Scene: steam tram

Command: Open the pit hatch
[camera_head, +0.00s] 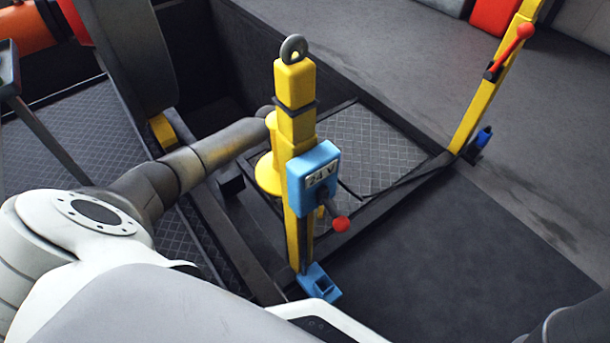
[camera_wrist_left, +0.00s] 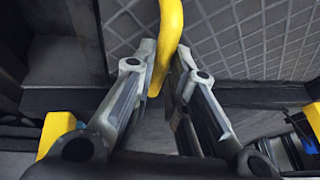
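The pit hatch looks to be the grey patterned plate (camera_head: 375,150) lying flat in the floor frame, partly hidden behind a yellow post; a patterned plate (camera_wrist_left: 235,45) fills the top of the left wrist view. A bent yellow bar (camera_wrist_left: 170,32) comes down in front of that plate. My left gripper (camera_wrist_left: 167,58) has one finger on each side of this bar, near its lower end. Whether the fingers press on it is unclear. In the head view my left arm runs behind the post, and its gripper is hidden. My right gripper is not in view.
The yellow post (camera_head: 293,130) with a ring on top stands close in front, carrying a blue 24 V box (camera_head: 313,176) and a red-knobbed lever (camera_head: 340,223). Another yellow post (camera_head: 485,100) with a red lever stands right. Dark floor (camera_head: 450,255) at lower right is clear.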

